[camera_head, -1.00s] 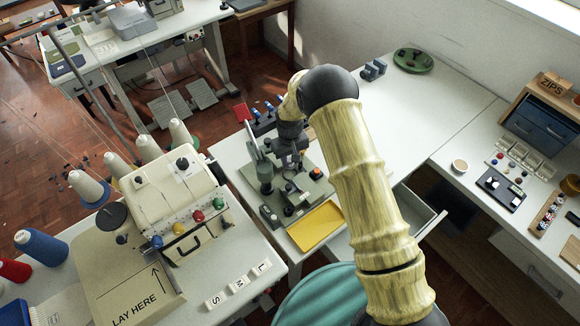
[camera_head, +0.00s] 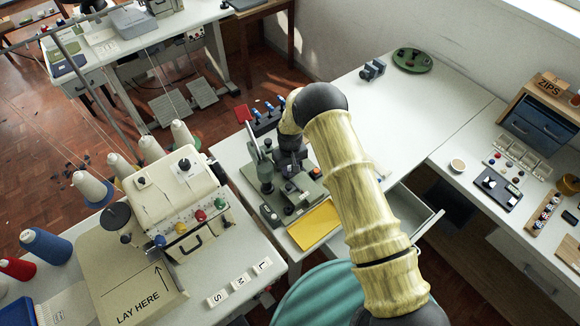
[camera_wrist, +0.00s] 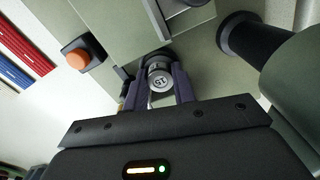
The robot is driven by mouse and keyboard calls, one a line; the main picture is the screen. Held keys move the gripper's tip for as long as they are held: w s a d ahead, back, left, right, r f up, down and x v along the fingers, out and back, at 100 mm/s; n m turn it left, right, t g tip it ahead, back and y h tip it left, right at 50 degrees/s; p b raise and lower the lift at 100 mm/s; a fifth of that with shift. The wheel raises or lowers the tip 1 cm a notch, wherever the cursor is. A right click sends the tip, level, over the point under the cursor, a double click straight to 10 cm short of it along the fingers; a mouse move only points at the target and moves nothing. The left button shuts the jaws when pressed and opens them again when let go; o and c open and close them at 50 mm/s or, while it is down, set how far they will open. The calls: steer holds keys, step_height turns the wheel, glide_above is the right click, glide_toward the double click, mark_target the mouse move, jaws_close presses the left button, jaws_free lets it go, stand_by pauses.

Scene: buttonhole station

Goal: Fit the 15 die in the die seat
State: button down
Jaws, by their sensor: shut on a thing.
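The 15 die (camera_wrist: 159,82) is a small round metal piece, its number showing upside down in the wrist view. My gripper (camera_wrist: 160,92) is shut on it, one dark finger on each side. Just beyond the die is a dark round opening (camera_wrist: 158,57) in the grey-green press, which looks like the die seat. The die overlaps its near edge in the picture; I cannot tell whether they touch. In the head view my gripper (camera_head: 291,168) is low over the press (camera_head: 306,187), and my arm and gripper hide the die and seat.
A thick dark-ended column (camera_wrist: 250,38) stands close right of my gripper. An orange button (camera_wrist: 78,59) is on the left. A yellow tray (camera_head: 314,225) lies in front of the press.

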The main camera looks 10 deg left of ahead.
mark_target(290, 169)
steer(key=shift+f, duration=0.15)
steer(key=c, duration=1.4)
jaws_free()
steer(key=shift+c, duration=0.2)
steer(key=shift+r, duration=0.2)
step_height(290, 169, up, 12)
steer(key=b, duration=0.3)
steer(key=shift+w, duration=0.1)
